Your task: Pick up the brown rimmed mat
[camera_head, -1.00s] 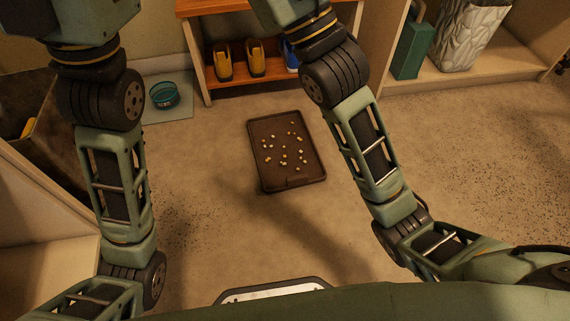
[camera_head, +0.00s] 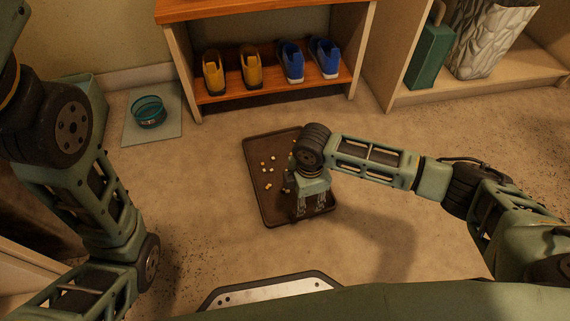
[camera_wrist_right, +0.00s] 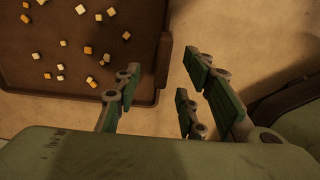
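The brown rimmed mat (camera_head: 262,201) lies flat on the floor in the middle of the head view, with several small pale and orange cubes on it. My right gripper (camera_head: 312,208) is over its near right part, and my arm hides some of it. In the right wrist view, the mat (camera_wrist_right: 60,86) fills the upper left. My right gripper (camera_wrist_right: 162,88) is open there, with its fingers apart and nothing held. The mat's rim with a raised tab shows between the fingers; contact cannot be told. My left arm is at the left, but its gripper is out of view.
A wooden shelf (camera_head: 270,93) with yellow and blue shoes stands behind the mat. A teal bowl (camera_head: 149,111) sits on a grey mat (camera_head: 170,132) at the left. A green container (camera_head: 430,57) and a pale textured vase (camera_head: 490,40) stand at the upper right.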

